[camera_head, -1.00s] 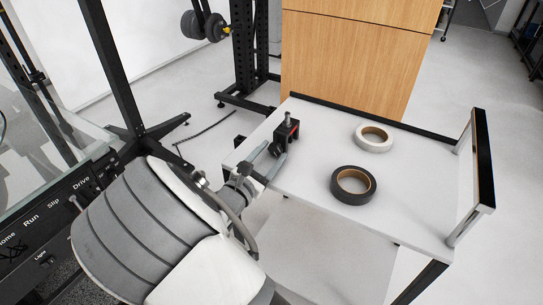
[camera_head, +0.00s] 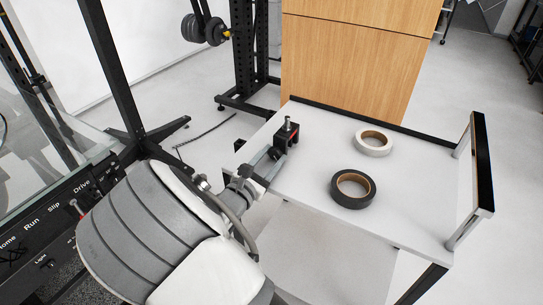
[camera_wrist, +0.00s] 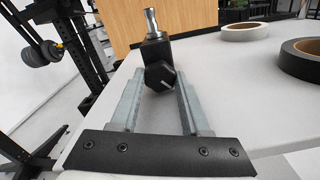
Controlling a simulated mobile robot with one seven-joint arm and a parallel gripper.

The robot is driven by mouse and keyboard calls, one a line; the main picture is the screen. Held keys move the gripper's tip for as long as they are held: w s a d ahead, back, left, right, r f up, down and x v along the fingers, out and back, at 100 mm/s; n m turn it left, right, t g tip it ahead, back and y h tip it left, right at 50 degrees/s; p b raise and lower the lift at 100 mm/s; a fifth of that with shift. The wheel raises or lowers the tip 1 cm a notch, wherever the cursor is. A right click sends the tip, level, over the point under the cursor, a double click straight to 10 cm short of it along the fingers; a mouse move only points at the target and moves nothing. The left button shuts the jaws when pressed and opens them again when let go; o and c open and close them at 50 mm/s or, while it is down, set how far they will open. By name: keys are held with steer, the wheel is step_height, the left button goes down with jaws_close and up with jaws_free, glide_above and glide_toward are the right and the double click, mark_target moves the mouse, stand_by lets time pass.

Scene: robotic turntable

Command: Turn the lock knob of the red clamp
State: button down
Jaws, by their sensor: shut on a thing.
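The clamp (camera_head: 287,134), a small dark block with a little red and a metal post on top, stands at the table's left edge. In the wrist view its dark body (camera_wrist: 153,49) carries a black hexagonal knob (camera_wrist: 160,77) with a pale line mark, facing me. My gripper (camera_head: 272,154) reaches it from the lower left. In the wrist view my two grey fingers (camera_wrist: 160,83) lie on either side of the knob and are shut on it. The finger contact faces and most of the clamp's red part are hidden there.
A white table (camera_head: 310,188) bears a white tape roll (camera_head: 360,148) and a black tape roll (camera_head: 338,193) right of the clamp. A black-topped rail (camera_head: 482,170) stands at the table's right end. A wooden cabinet (camera_head: 350,60) stands behind.

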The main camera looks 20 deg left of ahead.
steer(key=n+p, duration=0.1)
steer(key=p, duration=0.1)
steer(key=n+p, duration=0.2)
steer(key=shift+r+p, duration=0.25)
steer(key=shift+p, duration=0.1)
steer(key=n+p, duration=0.4)
steer(key=shift+f, duration=0.2)
steer(key=c, duration=0.7)
jaws_free()
steer(key=shift+o, duration=0.2)
steer(key=s+a+p, duration=0.1)
steer(key=s+p, duration=0.1)
steer(key=s, duration=1.5)
steer(key=shift+s+a, duration=0.15)
steer(key=shift+s, duration=0.05)
